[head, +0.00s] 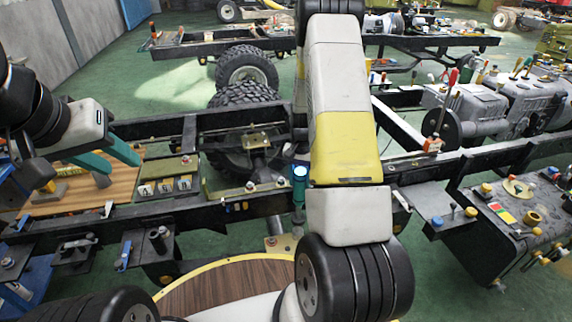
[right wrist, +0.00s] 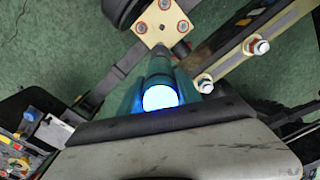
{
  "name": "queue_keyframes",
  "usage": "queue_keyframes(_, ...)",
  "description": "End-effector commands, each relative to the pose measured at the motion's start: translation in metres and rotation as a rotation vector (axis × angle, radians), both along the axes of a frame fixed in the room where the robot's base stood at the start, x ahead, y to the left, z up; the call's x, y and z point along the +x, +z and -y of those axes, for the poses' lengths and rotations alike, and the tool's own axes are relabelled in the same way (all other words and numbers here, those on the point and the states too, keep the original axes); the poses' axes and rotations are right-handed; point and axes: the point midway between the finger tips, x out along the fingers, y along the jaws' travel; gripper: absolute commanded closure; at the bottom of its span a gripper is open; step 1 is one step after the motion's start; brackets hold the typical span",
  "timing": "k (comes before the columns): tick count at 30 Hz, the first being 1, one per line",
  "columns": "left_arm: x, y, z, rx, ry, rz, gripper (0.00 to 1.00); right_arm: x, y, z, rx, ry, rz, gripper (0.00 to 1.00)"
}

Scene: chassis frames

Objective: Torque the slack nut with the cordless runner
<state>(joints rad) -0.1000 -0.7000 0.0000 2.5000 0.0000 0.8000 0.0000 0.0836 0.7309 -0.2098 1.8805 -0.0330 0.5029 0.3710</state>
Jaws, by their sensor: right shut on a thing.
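My right gripper (right wrist: 158,75) is shut on the cordless runner (right wrist: 160,98), whose round end glows blue-white between the teal fingers. In the head view the glowing runner (head: 300,172) stands upright at the frame rail, partly hidden by my right arm. Bolts with nuts show on the metal in the right wrist view, one nut (right wrist: 205,84) close to the fingers and another nut (right wrist: 260,46) farther right. I cannot tell which nut is slack. My left gripper (head: 106,160) is open and empty above a wooden board.
The wooden board (head: 128,184) at left carries small tools. A dark bench (head: 500,250) with small parts is at lower right.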

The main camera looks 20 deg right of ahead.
Motion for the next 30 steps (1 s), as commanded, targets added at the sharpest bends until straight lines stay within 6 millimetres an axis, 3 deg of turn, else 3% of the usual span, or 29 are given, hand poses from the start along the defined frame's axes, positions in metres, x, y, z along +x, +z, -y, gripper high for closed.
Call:
queue_keyframes(17, 0.0, 0.0, 0.0, 0.0, 0.0, 0.0, 0.64, -0.001, -0.003, 0.0, 0.001, 0.0, -0.001, 1.0)
queue_keyframes(30, 0.0, 0.0, 0.0, 0.0, 0.0, 0.0, 0.64, 0.0, 0.013, 0.0, 0.0, 0.0, 0.001, 1.0)
